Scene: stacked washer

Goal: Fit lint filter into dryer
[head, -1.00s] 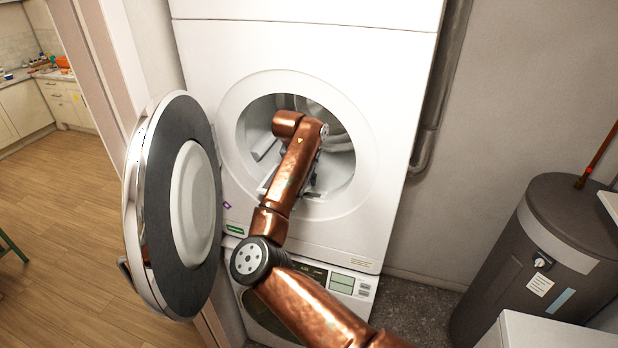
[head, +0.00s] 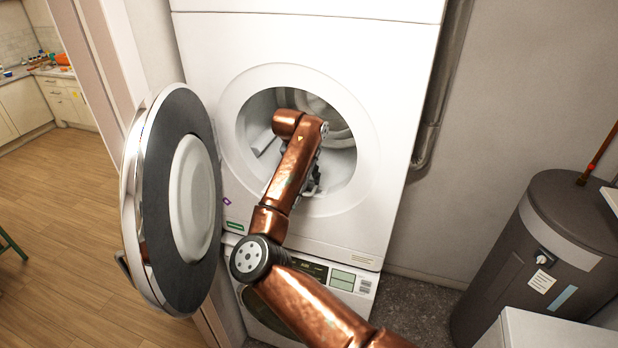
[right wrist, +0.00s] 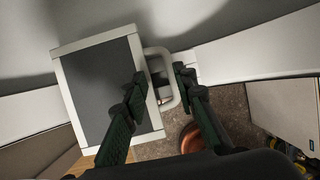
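The lint filter (right wrist: 98,85), a dark panel in a pale frame with a loop handle (right wrist: 168,75), shows in the right wrist view, tilted across the white rim of the dryer opening. Its whole panel face is visible, not sunk in a slot. My right gripper (right wrist: 160,78) is open, its fingers apart on either side of the handle; I cannot tell if they touch it. In the head view the right gripper (head: 312,184) is at the lower part of the dryer opening (head: 345,165), partly behind my arm, which hides most or all of the filter. My left gripper is out of view.
The round dryer door (head: 195,200) stands open at the left. A second machine (head: 345,280) is below the dryer (head: 390,90). A dark cylindrical tank (head: 540,260) and a white-topped unit (head: 560,335) stand at the right. Wood floor lies at the left.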

